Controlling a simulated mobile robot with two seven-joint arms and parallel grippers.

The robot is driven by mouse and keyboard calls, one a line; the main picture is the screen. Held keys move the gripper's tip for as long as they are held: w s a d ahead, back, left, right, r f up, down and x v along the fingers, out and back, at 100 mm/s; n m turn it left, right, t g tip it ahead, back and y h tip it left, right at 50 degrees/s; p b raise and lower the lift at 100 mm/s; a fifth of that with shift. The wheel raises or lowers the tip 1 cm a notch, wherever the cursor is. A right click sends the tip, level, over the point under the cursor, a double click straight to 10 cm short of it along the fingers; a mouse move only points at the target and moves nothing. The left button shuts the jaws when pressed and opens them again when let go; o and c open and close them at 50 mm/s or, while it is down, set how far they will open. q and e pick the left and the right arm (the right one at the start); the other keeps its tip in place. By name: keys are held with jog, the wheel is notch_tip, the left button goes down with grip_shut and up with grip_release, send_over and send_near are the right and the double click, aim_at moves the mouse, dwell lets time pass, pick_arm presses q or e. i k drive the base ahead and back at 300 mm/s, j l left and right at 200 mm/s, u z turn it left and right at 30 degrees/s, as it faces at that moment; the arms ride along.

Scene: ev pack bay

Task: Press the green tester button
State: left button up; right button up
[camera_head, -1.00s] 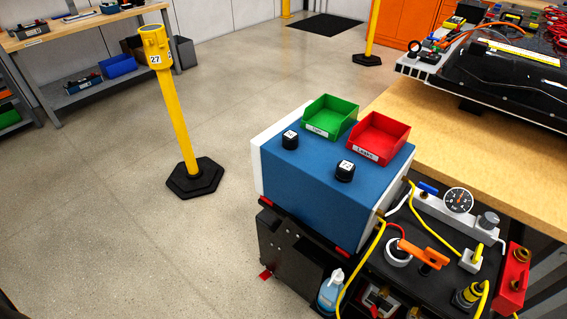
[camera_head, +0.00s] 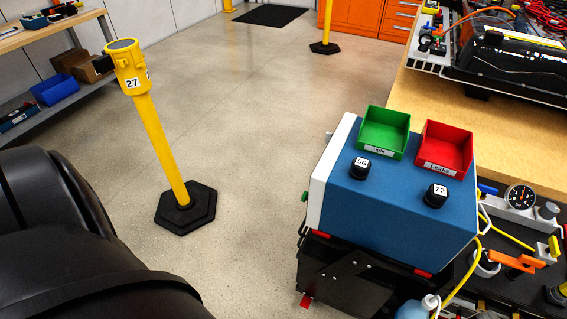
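The tester is a blue box (camera_head: 400,205) with a white front panel (camera_head: 328,180) on its left side, seen nearly edge-on. A small green button-like part (camera_head: 305,196) sticks out from the panel's left face. The face itself is turned away from me and hidden. Neither of my grippers is in view. A large black arm part, likely of my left arm, fills the lower left, well apart from the tester.
A green bin (camera_head: 384,133), a red bin (camera_head: 445,147) and two black labelled caps stand on the tester. A yellow post (camera_head: 160,145) on a black base stands left of it. Clear floor (camera_head: 255,150) lies between. The wooden bench (camera_head: 500,140) is at right.

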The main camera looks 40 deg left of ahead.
aim_at(304, 197)
jog(key=k+j, duration=0.1)
jog(key=j, duration=0.35)
jog(key=k+j, duration=0.1)
jog(key=j, duration=0.3)
jog(key=k+j, duration=0.1)
jog(key=j, duration=0.75)
jog(key=k, duration=0.65)
jog(key=j+z, duration=0.05)
jog(key=j, duration=0.05)
